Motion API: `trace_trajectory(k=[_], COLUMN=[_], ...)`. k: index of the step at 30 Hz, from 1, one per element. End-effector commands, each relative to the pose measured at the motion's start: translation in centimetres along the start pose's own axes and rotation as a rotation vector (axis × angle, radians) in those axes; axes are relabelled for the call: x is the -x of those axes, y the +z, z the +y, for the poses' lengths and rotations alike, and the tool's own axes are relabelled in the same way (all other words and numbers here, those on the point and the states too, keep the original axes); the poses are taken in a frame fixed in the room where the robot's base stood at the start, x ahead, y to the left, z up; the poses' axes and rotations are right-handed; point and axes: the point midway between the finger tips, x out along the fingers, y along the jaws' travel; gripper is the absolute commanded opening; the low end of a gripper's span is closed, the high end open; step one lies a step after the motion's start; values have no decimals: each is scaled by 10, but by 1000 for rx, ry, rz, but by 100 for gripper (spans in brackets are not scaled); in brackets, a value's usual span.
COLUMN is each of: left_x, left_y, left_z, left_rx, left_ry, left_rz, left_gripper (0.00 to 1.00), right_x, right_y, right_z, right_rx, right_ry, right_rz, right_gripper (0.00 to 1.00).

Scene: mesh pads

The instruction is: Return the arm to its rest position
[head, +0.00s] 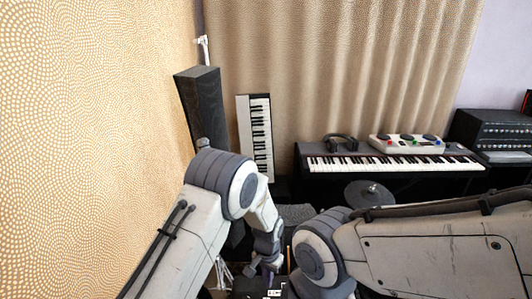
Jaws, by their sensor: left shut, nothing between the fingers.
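My left arm (180,245) comes in from the lower left, bends at its grey elbow and reaches down toward the bottom middle. My left gripper (262,268) is small and low in the view, with its fingers shut and nothing seen in them. My right arm (430,250) comes in from the right and bends at a grey joint near the bottom middle. My right gripper is out of view below the bottom edge.
A black speaker (203,110) and an upright keyboard (256,135) stand behind my left arm. A long keyboard (395,163) with headphones (340,143) and a pad controller (407,143) on it stands at the back right. A patterned wall (90,120) is close on the left.

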Motion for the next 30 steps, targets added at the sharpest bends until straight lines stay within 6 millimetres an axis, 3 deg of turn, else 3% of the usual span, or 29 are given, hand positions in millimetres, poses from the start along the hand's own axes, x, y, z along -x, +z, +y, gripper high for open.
trace_trajectory(k=[1,5,9,15,19,24,30], left_x=[27,101,177,262,299,321,325], left_y=[1,20,60,134,187,239,263], left_z=[6,28,51,77,88,93,93], left_rx=[-6,-20,-39,-66,-84,-102,-110], left_ry=[1,8,18,38,52,67,74], left_rz=[10,23,29,41,46,49,47], left_gripper=[0,0,0,0,0,0,0], right_x=[6,19,31,49,60,68,71], right_y=[0,-1,-2,-3,-3,-4,-4], right_z=[0,-1,-2,-4,-4,-5,-5], right_rx=[0,0,0,0,0,0,0], right_ry=[0,0,0,0,0,0,0], right_rz=[0,0,0,0,0,0,0], right_gripper=[69,69,69,69,69,69,69])
